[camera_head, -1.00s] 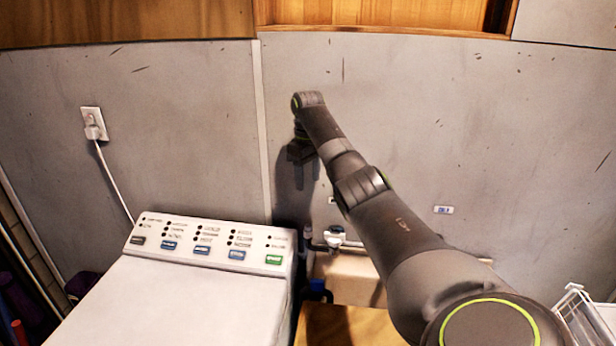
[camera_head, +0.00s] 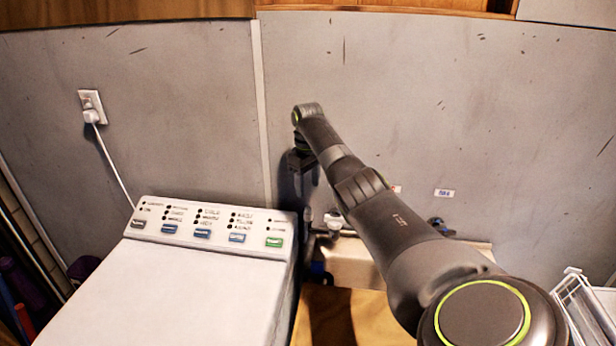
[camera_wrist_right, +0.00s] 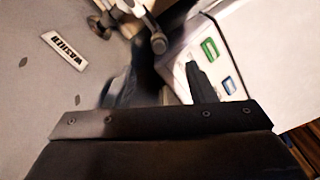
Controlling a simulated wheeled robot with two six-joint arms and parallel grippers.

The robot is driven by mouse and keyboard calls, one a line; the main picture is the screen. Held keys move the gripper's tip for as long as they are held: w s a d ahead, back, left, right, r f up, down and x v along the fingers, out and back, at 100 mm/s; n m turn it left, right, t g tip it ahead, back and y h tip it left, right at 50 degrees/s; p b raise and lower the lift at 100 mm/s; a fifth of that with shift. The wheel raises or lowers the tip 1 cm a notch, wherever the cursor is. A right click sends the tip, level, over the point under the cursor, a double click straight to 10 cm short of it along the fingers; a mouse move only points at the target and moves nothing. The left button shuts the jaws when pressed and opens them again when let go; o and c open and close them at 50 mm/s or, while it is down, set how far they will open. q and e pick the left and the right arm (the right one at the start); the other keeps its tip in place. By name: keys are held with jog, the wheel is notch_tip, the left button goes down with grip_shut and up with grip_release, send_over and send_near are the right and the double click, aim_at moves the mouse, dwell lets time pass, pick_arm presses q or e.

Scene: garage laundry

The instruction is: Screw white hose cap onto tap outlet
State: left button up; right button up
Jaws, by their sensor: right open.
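A tap with a white part (camera_head: 333,221) sits low on the wall, right of the washing machine, in the head view. In the right wrist view a metal tap fitting (camera_wrist_right: 157,43) shows blurred at the top. I cannot tell the white hose cap apart from the tap in either view. My right gripper (camera_head: 300,165) is in front of the wall, above and left of the tap; in the right wrist view its dark fingers (camera_wrist_right: 160,92) are apart, with nothing seen held between them. My left gripper is not in view.
The washing machine (camera_head: 190,290) has a button panel at its back edge. A second dark tap (camera_head: 440,227) is partly behind my right arm. A white wire rack (camera_head: 585,305) stands at right. The wall above is clear.

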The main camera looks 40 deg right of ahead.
jog(key=shift+w+f+b, duration=0.1)
jog(key=shift+f+b, duration=0.7)
jog(key=shift+f, duration=1.8)
jog(key=o, duration=0.3)
jog(key=shift+o, duration=0.2)
jog(key=shift+r, duration=0.1)
